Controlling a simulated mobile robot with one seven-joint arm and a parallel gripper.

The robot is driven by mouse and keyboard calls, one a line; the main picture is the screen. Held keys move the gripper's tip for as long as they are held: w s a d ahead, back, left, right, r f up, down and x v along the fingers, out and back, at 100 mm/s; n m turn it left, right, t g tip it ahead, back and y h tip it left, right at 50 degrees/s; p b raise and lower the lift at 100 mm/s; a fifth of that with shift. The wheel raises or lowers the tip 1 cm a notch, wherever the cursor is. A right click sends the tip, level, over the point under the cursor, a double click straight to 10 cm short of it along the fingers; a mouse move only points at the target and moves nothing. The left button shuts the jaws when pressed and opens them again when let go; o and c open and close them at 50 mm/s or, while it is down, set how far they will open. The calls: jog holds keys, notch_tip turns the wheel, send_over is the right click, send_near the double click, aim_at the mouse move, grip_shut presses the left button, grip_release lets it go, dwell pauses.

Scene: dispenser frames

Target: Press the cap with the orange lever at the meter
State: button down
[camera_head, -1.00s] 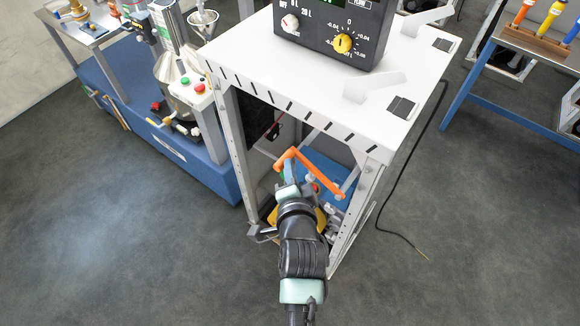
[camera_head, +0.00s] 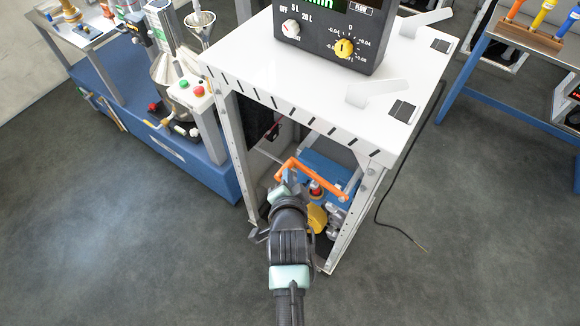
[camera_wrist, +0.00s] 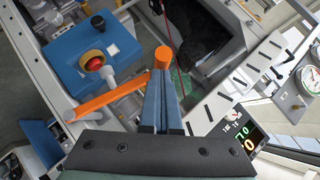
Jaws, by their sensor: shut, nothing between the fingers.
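The orange lever (camera_head: 318,178) is a bent bar inside the white stand, below the meter (camera_head: 335,35). In the wrist view the lever (camera_wrist: 115,95) runs from lower left to a round end at the upper middle. My gripper (camera_head: 289,176) is shut and empty. In the wrist view its fingertips (camera_wrist: 160,78) are close to the lever's round end; I cannot tell whether they touch. A red round cap with a yellow ring (camera_wrist: 94,63) sits on a blue box beside the lever. It also shows in the head view (camera_head: 316,190).
The stand's white top (camera_head: 300,95) overhangs the lever, and its legs and side rails flank my arm. A yellow part (camera_head: 316,217) sits low inside the stand. A blue bench with machines (camera_head: 160,140) is at left. The floor at front left is clear.

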jog(key=f, duration=0.1)
jog(key=f+b, duration=0.1)
jog(key=a+f, duration=0.1)
jog(key=shift+w+n+g+h+b, duration=0.25)
jog(key=shift+n+g+h+b, duration=0.05)
jog(key=shift+g+b, duration=0.1)
jog(key=shift+a, duration=0.1)
